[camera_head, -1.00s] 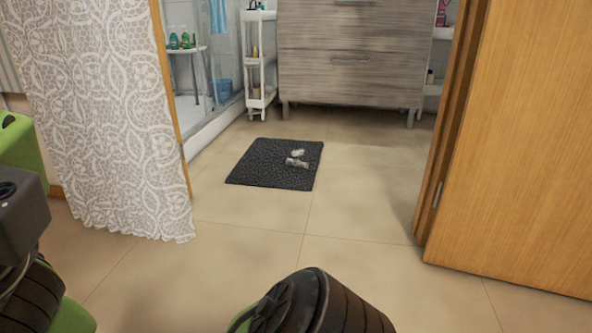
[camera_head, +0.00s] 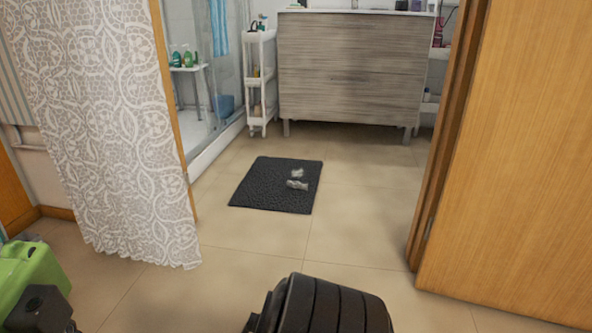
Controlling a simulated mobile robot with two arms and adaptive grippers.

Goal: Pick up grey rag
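A small crumpled grey rag (camera_head: 297,185) lies on the dark bath mat (camera_head: 262,190) on the bathroom floor, right of the mat's middle. A second small light-grey crumpled piece (camera_head: 297,173) lies just behind it; I cannot tell whether they are one cloth. Parts of my own arms show at the lower left and bottom middle, well apart from the mat. Neither gripper's fingers show in the view.
A doorway opens between a lace curtain (camera_head: 110,140) on the left and a wooden door (camera_head: 510,170) on the right. A white cosmetics cart (camera_head: 262,85) stands by the shower, left of a grey wood cabinet (camera_head: 350,70). The tiled floor before the mat is clear.

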